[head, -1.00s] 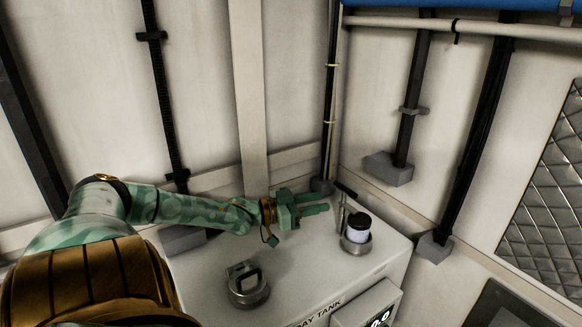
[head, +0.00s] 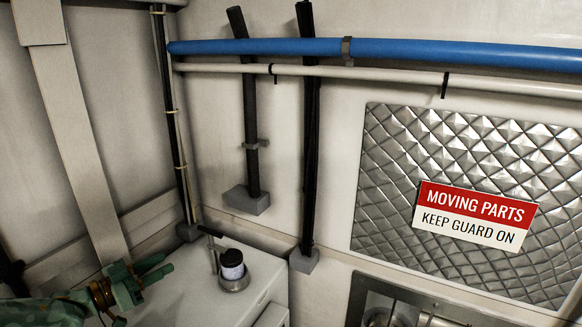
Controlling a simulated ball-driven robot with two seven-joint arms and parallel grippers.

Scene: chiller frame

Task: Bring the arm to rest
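My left gripper (head: 149,276) is at the lower left of the head view, above the white tank top (head: 190,298). Its two green fingers point right and are apart, with nothing between them. A dark-lidded white jar (head: 232,266) stands upright in a metal ring holder (head: 236,284) on the tank top, to the right of the fingers and apart from them. A thin post with a dark handle (head: 211,232) stands just behind the jar. My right gripper does not show.
A blue pipe (head: 400,52) and a pale pipe (head: 400,77) cross the wall above. A quilted metal panel (head: 400,150) carries a red and white sign (head: 474,215). A framed recess (head: 400,300) lies at the bottom right. Black uprights (head: 312,130) stand against the wall.

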